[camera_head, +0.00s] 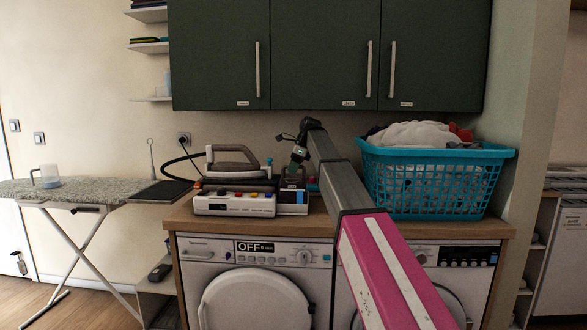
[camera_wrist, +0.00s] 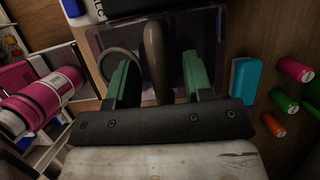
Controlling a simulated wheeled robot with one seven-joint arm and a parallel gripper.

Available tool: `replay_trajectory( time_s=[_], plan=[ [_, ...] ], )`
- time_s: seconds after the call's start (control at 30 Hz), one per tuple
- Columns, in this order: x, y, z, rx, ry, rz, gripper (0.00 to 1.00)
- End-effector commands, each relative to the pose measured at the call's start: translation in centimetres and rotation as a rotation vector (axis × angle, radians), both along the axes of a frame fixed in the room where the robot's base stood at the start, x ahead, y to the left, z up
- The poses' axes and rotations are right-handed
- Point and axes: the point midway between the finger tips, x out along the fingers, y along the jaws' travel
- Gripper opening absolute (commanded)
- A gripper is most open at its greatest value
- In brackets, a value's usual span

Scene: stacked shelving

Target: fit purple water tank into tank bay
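In the wrist view, a see-through purple-tinted tank (camera_wrist: 212,28) lies beneath my gripper, with a round ring on its left part. A grey-brown upright handle (camera_wrist: 154,50) stands over it. My gripper (camera_wrist: 158,72) has its two green fingers apart, one on each side of the handle, with a gap on both sides. In the head view, my gripper (camera_head: 295,166) points down just above the right end of the white ironing station (camera_head: 234,205). The tank bay cannot be made out clearly; my gripper and arm hide part of that area.
A grey iron (camera_head: 232,160) rests on the station. A teal laundry basket (camera_head: 436,182) stands close right of my arm. In the wrist view, a cyan block (camera_wrist: 243,80) and several coloured cylinders (camera_wrist: 295,70) lie to the right. Dark green cabinets (camera_head: 322,50) hang above.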

Motion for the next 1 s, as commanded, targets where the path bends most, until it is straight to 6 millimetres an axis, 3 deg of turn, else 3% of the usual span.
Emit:
replay_trajectory(
  time_s=[0.33, 0.8, 1.0],
  plan=[
    [0.0, -0.3, 0.6, -0.002, 0.0, -0.001, 0.47],
    [0.1, -3.4, 8.1, -0.001, -0.001, -0.001, 0.47],
    [0.1, -4.0, 9.7, 0.0, 0.0, 0.0, 0.47]
  ],
)
